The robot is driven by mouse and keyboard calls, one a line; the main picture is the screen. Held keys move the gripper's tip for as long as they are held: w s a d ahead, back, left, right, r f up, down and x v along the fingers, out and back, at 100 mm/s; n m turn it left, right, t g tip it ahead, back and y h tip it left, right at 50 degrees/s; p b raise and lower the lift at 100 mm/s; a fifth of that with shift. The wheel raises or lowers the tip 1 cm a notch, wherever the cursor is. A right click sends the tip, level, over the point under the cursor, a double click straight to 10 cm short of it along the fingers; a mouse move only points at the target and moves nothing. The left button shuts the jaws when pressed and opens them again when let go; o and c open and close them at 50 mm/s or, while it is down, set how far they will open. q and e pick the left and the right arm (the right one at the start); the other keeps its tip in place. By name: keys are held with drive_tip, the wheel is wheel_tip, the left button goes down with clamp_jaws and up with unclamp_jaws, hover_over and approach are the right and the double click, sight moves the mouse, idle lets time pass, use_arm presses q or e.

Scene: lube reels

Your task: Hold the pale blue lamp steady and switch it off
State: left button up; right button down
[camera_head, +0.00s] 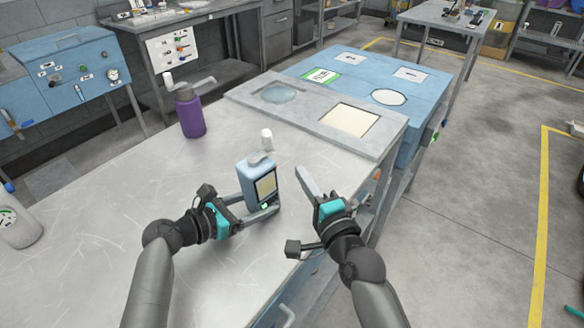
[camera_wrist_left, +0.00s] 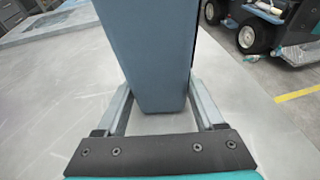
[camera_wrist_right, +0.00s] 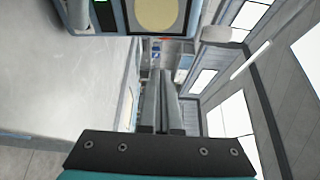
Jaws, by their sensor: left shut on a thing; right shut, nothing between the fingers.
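The pale blue lamp (camera_head: 256,176) stands upright on the metal table, with a white piece on top and a pale panel on its right-hand face. A small green light shows low on that face. My left gripper (camera_head: 260,197) is shut on the lamp's body, one finger on each side; the left wrist view shows the lamp (camera_wrist_left: 150,55) between the fingers. My right gripper (camera_head: 304,172) is shut and empty, to the right of the lamp and apart from it. In the right wrist view the lamp's dark-framed face (camera_wrist_right: 155,15) and a green light appear at the top edge.
A purple bottle (camera_head: 190,112) stands behind the lamp to the left. A white bottle (camera_head: 15,220) is at the far left. A grey board (camera_head: 240,95) with a round and a square inset lies at the table's back. The table's left middle is clear.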

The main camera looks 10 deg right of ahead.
use_arm(q)
drive_tip(key=shift+a+f, duration=0.1)
use_arm(e)
drive_tip(key=shift+v, duration=2.65)
use_arm(q)
drive_tip(key=o, duration=1.3)
drive_tip(key=shift+o, duration=0.2)
